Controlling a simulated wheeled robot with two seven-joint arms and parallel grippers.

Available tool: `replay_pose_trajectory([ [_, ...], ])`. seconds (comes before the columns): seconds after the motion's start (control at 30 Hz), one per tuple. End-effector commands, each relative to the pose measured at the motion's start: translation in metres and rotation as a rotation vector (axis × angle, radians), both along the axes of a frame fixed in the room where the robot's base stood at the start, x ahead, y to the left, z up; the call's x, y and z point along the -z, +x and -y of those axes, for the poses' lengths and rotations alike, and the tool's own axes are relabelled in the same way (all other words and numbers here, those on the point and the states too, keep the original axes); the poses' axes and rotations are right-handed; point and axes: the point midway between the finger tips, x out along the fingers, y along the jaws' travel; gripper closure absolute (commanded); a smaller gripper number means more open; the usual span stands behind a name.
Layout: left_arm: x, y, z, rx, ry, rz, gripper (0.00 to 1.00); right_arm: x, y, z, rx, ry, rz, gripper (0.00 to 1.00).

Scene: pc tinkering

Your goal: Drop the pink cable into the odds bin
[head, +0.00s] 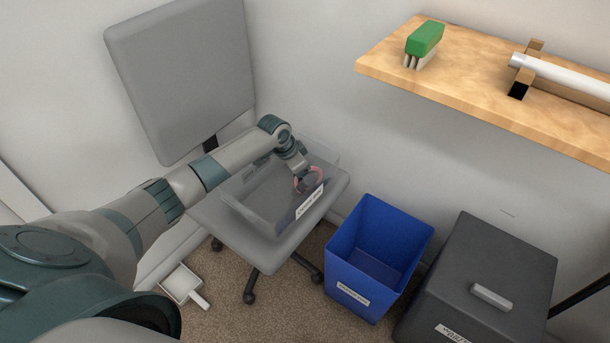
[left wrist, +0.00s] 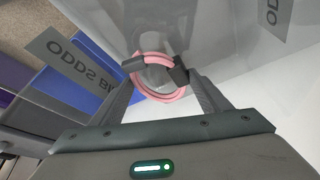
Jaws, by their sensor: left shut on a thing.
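The pink cable (head: 320,174) is a small coiled loop. My left gripper (head: 302,178) is shut on it, and the loop also shows between the fingertips in the left wrist view (left wrist: 166,97). The odds bin (head: 251,218) is a clear open box on the seat of a grey office chair. The gripper and cable appear over or inside the bin near its right side; the exact height is hard to tell. Its "ODDS BIN" label shows reversed in the left wrist view (left wrist: 72,62). My right gripper is not in view.
A blue open bin (head: 345,262) stands right of the chair (head: 190,80), beside a dark lidded box (head: 500,250). A wooden shelf (head: 470,85) with a green brush (head: 425,39) juts from the wall at upper right. A white dustpan (head: 182,284) lies on the carpet.

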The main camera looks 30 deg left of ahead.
Motion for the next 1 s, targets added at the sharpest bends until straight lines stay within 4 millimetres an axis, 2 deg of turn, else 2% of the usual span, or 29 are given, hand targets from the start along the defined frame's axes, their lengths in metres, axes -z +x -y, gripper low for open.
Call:
replay_pose_trajectory([
  [0.3,0.0,0.0,0.0,0.0,-0.001,0.001,0.55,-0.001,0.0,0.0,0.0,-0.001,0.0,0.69],
  [0.33,0.0,0.0,0.0,0.0,-0.001,0.001,0.25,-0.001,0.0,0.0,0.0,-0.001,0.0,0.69],
  [0.4,0.0,0.0,0.0,0.0,-0.001,0.001,0.09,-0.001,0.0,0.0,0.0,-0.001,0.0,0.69],
  [0.77,-0.001,0.0,0.0,0.0,0.0,0.0,0.08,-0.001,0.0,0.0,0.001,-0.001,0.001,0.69],
  [1.0,-0.016,-0.005,-0.004,0.001,0.0,0.0,0.08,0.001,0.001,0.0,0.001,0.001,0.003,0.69],
])
